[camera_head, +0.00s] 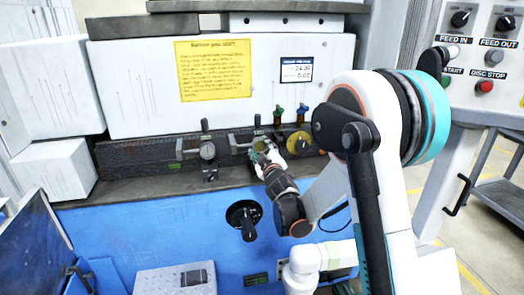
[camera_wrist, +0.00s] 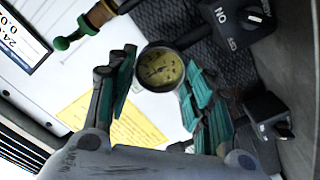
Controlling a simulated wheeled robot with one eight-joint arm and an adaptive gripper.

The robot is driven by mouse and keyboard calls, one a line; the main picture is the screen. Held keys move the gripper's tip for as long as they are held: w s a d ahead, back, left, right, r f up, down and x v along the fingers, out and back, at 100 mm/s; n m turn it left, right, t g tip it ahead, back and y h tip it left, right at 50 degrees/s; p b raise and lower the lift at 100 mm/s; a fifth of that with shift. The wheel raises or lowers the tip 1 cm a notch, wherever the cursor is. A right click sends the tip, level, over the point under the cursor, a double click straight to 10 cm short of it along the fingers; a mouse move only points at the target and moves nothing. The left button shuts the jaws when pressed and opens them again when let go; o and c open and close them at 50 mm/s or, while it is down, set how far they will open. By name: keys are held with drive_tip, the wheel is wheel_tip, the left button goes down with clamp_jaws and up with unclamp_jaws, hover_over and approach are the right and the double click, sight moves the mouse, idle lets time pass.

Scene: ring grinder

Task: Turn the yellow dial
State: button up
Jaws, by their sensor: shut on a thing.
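The yellow dial (camera_wrist: 160,70) is a round gauge with a yellow face and a dark rim. In the wrist view it lies between the two green-padded fingers of my gripper (camera_wrist: 158,85), near their tips. My gripper is shut on it. In the head view my gripper (camera_head: 262,152) is at the dark rail of the machine, and it largely hides the dial. Exactly where the pads touch the rim is hard to tell.
The wrist view shows a black ON switch (camera_wrist: 245,18) close by. A blue panel (camera_head: 160,235) lies below.

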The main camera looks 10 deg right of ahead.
drive_tip(key=shift+n, duration=0.8)
drive_tip(key=o, duration=1.1)
drive_tip(key=s, duration=1.2)
